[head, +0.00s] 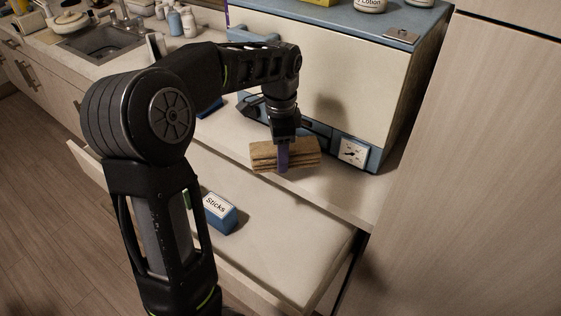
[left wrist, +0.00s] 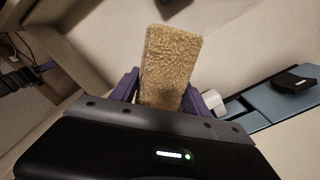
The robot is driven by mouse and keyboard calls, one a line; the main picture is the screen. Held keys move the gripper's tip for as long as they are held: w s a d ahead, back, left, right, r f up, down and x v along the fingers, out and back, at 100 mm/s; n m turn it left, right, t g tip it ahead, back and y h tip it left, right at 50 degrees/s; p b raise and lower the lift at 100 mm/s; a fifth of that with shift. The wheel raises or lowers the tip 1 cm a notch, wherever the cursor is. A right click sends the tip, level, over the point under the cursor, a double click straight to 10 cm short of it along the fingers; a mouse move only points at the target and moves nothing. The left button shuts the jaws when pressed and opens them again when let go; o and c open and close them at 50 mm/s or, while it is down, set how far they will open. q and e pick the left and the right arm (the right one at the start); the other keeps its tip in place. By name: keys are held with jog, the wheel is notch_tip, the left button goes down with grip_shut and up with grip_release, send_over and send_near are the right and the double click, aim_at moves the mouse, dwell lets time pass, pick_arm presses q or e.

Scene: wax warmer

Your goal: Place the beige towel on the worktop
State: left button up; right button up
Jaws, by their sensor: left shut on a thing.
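The beige towel (head: 304,153) is a folded, layered bundle in the head view. My left gripper (head: 283,160) is shut on it, with a purple finger across its near side. The towel hangs over the front edge of the worktop (head: 345,200), above the open drawer; I cannot tell whether it touches the worktop. In the left wrist view the towel (left wrist: 170,68) stands between the two purple fingers (left wrist: 158,92) and shows a rough tan face. My right gripper is in neither view.
The open drawer (head: 300,235) holds a blue block labelled Sticks (head: 219,212). A blue and cream cabinet with a dial (head: 353,151) stands behind the towel. A sink (head: 105,40) and bottles (head: 182,22) are at the far left. A tall wooden panel (head: 470,170) closes off the right.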

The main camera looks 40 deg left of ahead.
pick_arm(q)
jog(key=shift+f, duration=1.85)
jog(key=shift+f, duration=0.15)
jog(key=o, duration=1.5)
jog(key=shift+c, duration=0.2)
notch_tip(320, 180, up, 12)
jog(key=shift+r+p, duration=0.2)
jog(key=shift+p, duration=0.25)
